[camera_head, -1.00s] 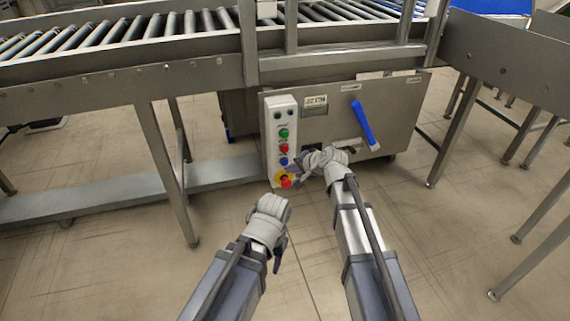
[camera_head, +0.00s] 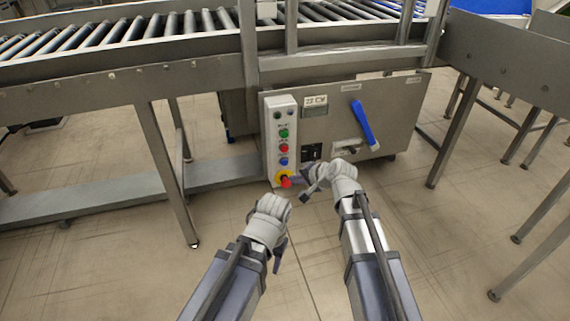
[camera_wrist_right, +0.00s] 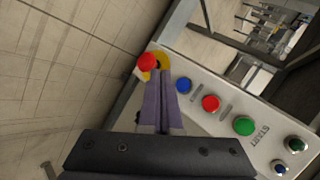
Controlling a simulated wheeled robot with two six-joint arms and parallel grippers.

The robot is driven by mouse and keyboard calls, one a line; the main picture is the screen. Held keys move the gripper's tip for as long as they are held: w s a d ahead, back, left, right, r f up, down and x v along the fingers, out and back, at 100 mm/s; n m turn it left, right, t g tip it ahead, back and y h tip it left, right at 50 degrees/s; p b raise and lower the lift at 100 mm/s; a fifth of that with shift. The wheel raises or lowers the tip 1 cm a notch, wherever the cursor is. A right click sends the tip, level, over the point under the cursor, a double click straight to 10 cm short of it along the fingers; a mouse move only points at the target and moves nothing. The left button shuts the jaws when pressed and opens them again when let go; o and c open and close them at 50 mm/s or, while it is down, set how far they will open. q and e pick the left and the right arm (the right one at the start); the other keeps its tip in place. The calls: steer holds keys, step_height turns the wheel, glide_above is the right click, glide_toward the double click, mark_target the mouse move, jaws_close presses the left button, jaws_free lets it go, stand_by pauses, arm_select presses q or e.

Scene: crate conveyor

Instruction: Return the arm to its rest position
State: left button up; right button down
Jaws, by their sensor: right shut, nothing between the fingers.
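My right gripper (camera_head: 307,189) is in front of the lower part of the conveyor's control cabinet, just right of and below the red emergency stop button (camera_head: 285,182). In the right wrist view its two purple fingers (camera_wrist_right: 158,76) are closed together with nothing between them. Their tips overlap the yellow base of the red stop button (camera_wrist_right: 147,62) in the picture; I cannot tell whether they touch. My left gripper (camera_head: 277,262) hangs at the lower middle, pointing down, its fingers mostly hidden behind the hand.
The white button panel (camera_head: 270,135) carries green, red and blue buttons. A blue lever (camera_head: 363,124) sits on the steel cabinet (camera_head: 335,125). The roller conveyor (camera_head: 130,30) runs above. A steel leg (camera_head: 166,175) stands at left. The floor in front is clear.

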stand_by(0.7)
steer(key=s+a+f+n+g+h+p, duration=0.1)
steer(key=s+f+n+g+h, duration=0.35)
steer(key=s, duration=0.75)
steer(key=s+d+n+g+h+p, duration=0.1)
steer(key=s+d+n+g+h, duration=0.2)
steer(key=s, duration=0.4)
steer(key=s+d+n+h+p, duration=0.1)
steer(key=s+d+n, duration=0.25)
steer(key=s, duration=0.35)
arm_select(q)
step_height(320, 180, up, 40)
steer(key=p, duration=3.7)
arm_select(e)
step_height(320, 180, up, 37)
steer(key=w, duration=0.1)
steer(key=shift+a+y, duration=0.45)
arm_select(q)
steer(key=shift+f, duration=0.1)
arm_select(e)
steer(key=shift+a+f, duration=0.1)
